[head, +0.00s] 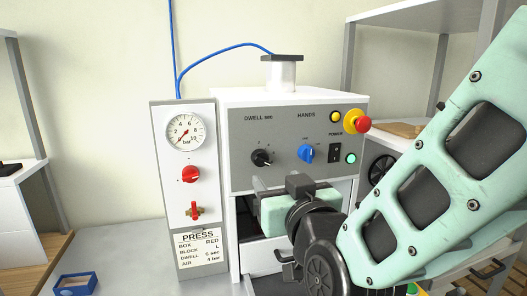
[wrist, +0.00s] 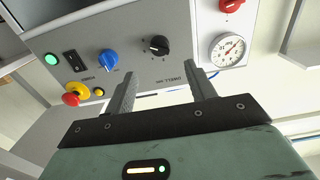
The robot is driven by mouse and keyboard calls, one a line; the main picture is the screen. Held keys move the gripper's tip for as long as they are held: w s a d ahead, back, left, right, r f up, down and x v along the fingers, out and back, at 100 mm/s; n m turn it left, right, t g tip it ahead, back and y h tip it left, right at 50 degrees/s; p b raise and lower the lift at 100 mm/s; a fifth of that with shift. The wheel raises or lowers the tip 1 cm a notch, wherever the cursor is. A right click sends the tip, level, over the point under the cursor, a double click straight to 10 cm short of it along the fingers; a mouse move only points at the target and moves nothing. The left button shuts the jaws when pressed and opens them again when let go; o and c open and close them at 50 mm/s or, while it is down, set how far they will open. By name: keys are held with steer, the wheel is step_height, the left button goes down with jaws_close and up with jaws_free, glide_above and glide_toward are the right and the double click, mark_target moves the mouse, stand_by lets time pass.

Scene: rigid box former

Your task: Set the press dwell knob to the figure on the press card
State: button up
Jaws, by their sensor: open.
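The black dwell knob (head: 262,157) is on the grey press panel under the label "DWELL sec". It also shows in the wrist view (wrist: 158,46), beyond the fingertips. Its pointer setting is too small to read surely. The press card (head: 201,250) on the white column reads box RED, block L, dwell 6 sec, air 4 bar. My gripper (head: 299,183) is in front of the panel, below and right of the knob. In the wrist view my gripper (wrist: 166,82) is open and empty, its two fingers apart, not around the knob.
A blue HANDS knob (head: 306,153), black power switch (head: 334,152), green button (head: 351,158), yellow button (head: 335,117) and red emergency stop (head: 357,121) are to the knob's right. The left column carries a pressure gauge (head: 185,132) and red knob (head: 190,174). A blue tray (head: 75,284) is lower left.

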mark_target(263, 163)
steer(key=p+x, duration=0.1)
steer(key=x, duration=0.9)
steer(key=shift+f+p, duration=0.1)
steer(key=shift+p, duration=0.25)
steer(key=c, duration=1)
